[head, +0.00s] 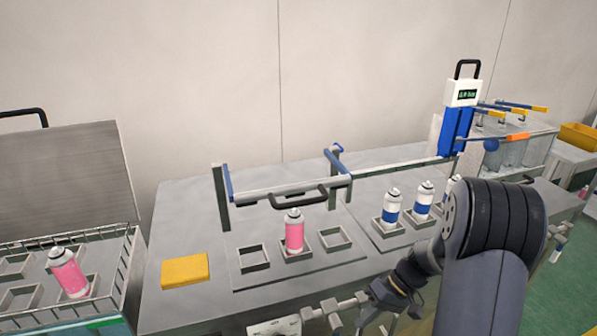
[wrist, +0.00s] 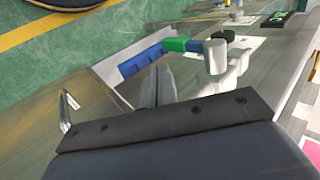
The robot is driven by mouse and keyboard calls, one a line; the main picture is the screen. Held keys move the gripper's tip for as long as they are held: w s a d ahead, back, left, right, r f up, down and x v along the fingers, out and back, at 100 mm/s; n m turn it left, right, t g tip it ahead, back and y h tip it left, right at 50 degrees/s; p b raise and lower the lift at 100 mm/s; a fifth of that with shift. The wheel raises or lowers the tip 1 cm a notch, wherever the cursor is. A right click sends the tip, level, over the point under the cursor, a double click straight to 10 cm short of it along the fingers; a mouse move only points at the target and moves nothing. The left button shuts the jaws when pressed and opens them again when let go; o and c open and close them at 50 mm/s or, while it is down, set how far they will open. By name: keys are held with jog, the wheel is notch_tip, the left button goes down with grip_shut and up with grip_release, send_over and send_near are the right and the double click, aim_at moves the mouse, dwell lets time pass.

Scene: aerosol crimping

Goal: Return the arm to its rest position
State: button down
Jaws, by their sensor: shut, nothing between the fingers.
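My gripper (wrist: 158,85) shows in the wrist view as two grey fingers close together, shut with nothing between them. My dark arm (head: 490,240) fills the lower right of the head view, bent at a joint, with its slimmer part reaching down and left. I cannot make out the fingertips in the head view. A pink can (head: 294,232) stands upright in the middle holder on the table. Blue-and-white cans (head: 424,197) stand in holders to its right, one partly behind my arm.
A wire basket (head: 130,265) at left holds another pink can (head: 68,272). A yellow block (head: 185,270) lies on the table. A blue-and-white device (head: 458,115) stands at the back right. In the wrist view, a green-and-blue handle (wrist: 185,45) on a metal fitting is close to the fingers.

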jog(key=shift+r+t+h+p, duration=0.5)
jog(key=shift+r+h+p, duration=0.55)
jog(key=shift+h, duration=0.35)
jog(key=shift+s, duration=0.15)
